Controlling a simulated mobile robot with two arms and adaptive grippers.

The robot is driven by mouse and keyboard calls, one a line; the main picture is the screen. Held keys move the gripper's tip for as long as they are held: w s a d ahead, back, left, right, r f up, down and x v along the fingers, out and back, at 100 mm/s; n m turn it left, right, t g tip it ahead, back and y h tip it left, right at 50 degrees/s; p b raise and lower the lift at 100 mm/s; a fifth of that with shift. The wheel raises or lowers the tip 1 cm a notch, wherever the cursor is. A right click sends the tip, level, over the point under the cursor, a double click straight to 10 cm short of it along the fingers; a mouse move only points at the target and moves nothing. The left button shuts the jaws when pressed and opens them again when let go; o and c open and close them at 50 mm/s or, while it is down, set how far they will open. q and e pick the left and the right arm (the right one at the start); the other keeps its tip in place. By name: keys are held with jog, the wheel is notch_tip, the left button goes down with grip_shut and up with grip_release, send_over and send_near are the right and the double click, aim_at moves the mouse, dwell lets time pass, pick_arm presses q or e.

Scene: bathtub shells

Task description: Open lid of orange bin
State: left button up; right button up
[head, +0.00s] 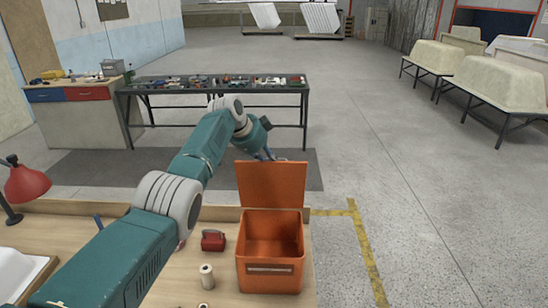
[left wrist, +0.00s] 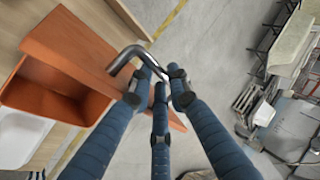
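The orange bin (head: 270,262) stands on the wooden table in the head view. Its orange lid (head: 273,187) stands upright at the far side, and the bin's inside shows. My left gripper (head: 266,153) is at the upper edge of the lid, partly hidden behind it. In the left wrist view, the lid (left wrist: 85,50) and the bin (left wrist: 55,93) show at the left. The blue fingers of my left gripper (left wrist: 160,82) come together around one end of a bent metal handle (left wrist: 126,55). Whether they grip it cannot be told. My right gripper is not in view.
A red object (head: 213,240) and a white roll (head: 207,276) stand left of the bin. A red lamp (head: 24,184) is at the far left. Beyond is a dark workbench (head: 215,90) with several small items. Open floor lies to the right.

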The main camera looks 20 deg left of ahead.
pick_arm(q)
jog(key=w+a+r+v, duration=0.1)
jog(key=v, duration=1)
jog(key=w+a+v, duration=0.1)
jog(key=w+v, duration=0.1)
jog(key=v, duration=0.9)
jog(key=shift+w+a+r+t, duration=0.2)
jog(key=shift+a+r+t, duration=0.1)
jog(key=shift+r+t, duration=0.15)
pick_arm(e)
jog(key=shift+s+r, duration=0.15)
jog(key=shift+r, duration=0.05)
